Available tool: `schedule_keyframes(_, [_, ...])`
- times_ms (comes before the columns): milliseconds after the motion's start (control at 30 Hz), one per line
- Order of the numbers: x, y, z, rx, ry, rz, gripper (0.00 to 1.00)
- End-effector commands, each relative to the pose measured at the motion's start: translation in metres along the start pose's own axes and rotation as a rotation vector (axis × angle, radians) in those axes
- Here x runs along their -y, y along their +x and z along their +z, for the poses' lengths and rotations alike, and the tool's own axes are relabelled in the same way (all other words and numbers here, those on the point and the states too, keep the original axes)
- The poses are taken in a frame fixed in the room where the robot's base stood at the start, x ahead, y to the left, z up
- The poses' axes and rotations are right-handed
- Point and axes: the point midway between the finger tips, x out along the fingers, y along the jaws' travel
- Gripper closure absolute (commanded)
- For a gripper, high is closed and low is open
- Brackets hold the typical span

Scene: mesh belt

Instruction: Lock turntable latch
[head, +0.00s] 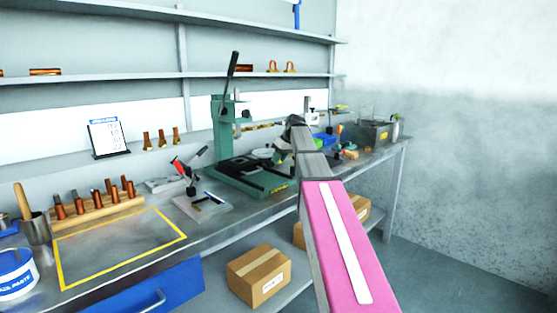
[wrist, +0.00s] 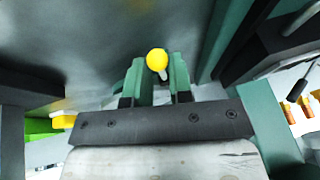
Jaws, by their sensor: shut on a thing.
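My gripper (wrist: 156,78) shows in the wrist view with its two green fingers on either side of a small yellow ball knob (wrist: 157,60) on a short pale stem. It is shut on this knob, which I take to be the latch handle. The base of the stem is hidden between the fingers. In the head view my gripper (head: 293,121) is small and dark at the far end of my arm, just right of the green press (head: 221,130). The knob is hidden there. I cannot make out the turntable or whether the latch is locked.
The bench carries a toggle clamp on a plate (head: 202,206), a wooden rack (head: 98,212) with copper pieces, and a grey box (head: 371,134). A yellow-outlined area (head: 120,245) is bare. A cardboard box (head: 259,274) sits below. In the wrist view, green uprights (wrist: 215,40) stand close right of the fingers.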

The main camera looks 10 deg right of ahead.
Motion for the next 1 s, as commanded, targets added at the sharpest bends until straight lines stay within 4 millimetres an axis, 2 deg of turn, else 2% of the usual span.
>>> schedule_keyframes(200, [-0.001, -0.001, -0.001, 0.000, 0.000, 0.002, 1.00])
schedule_keyframes(233, [-0.001, -0.001, -0.001, 0.000, 0.001, 0.002, 0.73])
schedule_keyframes(267, [-0.001, 0.000, -0.001, 0.000, 0.001, 0.002, 0.63])
schedule_keyframes(300, [-0.001, 0.000, -0.001, 0.000, 0.001, 0.002, 0.58])
schedule_keyframes(667, [-0.001, -0.006, 0.000, -0.001, 0.001, 0.002, 0.58])
schedule_keyframes(767, [-0.001, -0.018, -0.001, -0.001, 0.001, 0.003, 0.58])
schedule_keyframes(1000, [-0.001, -0.064, -0.001, -0.002, 0.001, 0.004, 0.58])
